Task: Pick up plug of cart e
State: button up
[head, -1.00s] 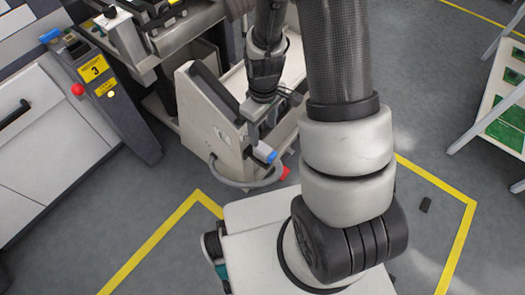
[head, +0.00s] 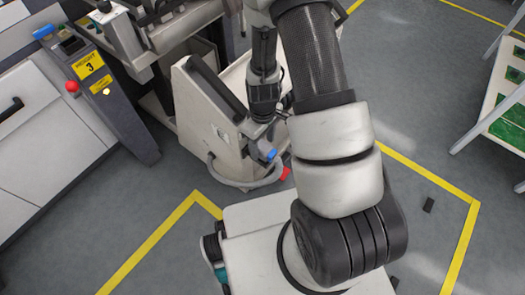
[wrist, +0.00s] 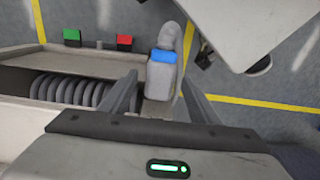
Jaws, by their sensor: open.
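The plug is a grey block with a blue band (wrist: 162,57) in the wrist view, with a thick grey cable at its far end. In the head view its blue part (head: 266,150) shows at the front of the pale cart (head: 213,130). No letter on the cart is readable. My gripper (wrist: 160,82) is open, its two fingers on either side of the plug's near part. Gaps show beside the plug, and I cannot tell whether the fingers touch it. In the head view my gripper (head: 262,122) hangs at the cart's front, its fingertips partly hidden.
A red part (head: 285,174) sits near the cable loop (head: 240,184). Green (wrist: 72,35) and red (wrist: 124,41) blocks stand beside a coiled grey hose (wrist: 72,90). A machine post marked 3 (head: 92,66) stands left. Floor right of my arm is mostly clear.

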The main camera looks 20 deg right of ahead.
aim_at(262, 146)
grip_shut()
jog(key=shift+r, duration=0.1)
notch_tip(262, 146, up, 13)
jog(key=p, duration=0.5)
dwell(0.4)
